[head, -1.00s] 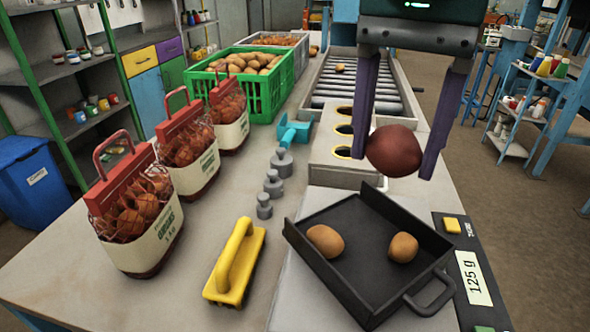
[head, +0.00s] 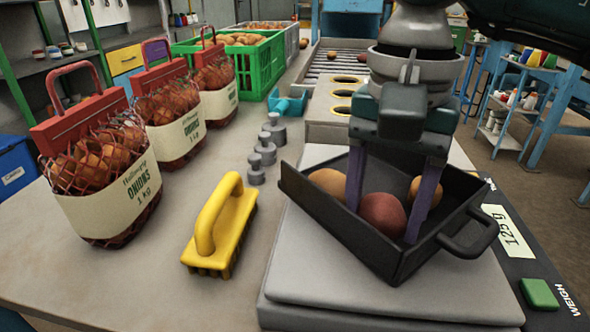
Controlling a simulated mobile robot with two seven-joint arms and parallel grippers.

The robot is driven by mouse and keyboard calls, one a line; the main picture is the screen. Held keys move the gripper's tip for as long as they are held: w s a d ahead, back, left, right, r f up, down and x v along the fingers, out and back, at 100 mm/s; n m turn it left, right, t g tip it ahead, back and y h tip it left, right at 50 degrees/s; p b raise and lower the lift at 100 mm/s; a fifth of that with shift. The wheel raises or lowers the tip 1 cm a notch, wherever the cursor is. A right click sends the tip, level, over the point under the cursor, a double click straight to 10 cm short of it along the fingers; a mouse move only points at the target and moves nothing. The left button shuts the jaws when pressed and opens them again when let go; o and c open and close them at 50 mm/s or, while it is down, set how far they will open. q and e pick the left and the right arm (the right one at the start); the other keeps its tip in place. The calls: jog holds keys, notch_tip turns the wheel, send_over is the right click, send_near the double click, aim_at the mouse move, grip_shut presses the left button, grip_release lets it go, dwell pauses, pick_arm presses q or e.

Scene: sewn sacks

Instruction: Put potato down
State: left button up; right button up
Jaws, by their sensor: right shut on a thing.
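My right gripper (head: 389,222) reaches down into the black scale tray (head: 310,203). Its purple fingers are shut on a reddish potato (head: 383,213), which is low inside the tray; I cannot tell whether it touches the tray floor. A tan potato (head: 329,182) lies in the tray to its left. Another tan potato (head: 417,188) lies behind to the right, partly hidden by a finger. My left gripper is not in view.
Several net bags of onions (head: 113,200) stand along the left. A yellow brush (head: 222,225) and grey weights (head: 265,150) lie left of the scale. A green crate of potatoes (head: 266,68) and a roller conveyor (head: 345,66) are behind.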

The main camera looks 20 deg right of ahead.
aim_at(384, 203)
jog(key=shift+f, duration=0.2)
jog(key=o, duration=1.1)
jog(key=shift+r, duration=0.15)
jog(key=shift+r+p, duration=0.25)
jog(key=shift+p, duration=0.05)
notch_tip(384, 203, up, 12)
jog(key=shift+w+f+b, duration=0.1)
jog(key=shift+f+b, duration=0.05)
jog(key=shift+b, duration=0.35)
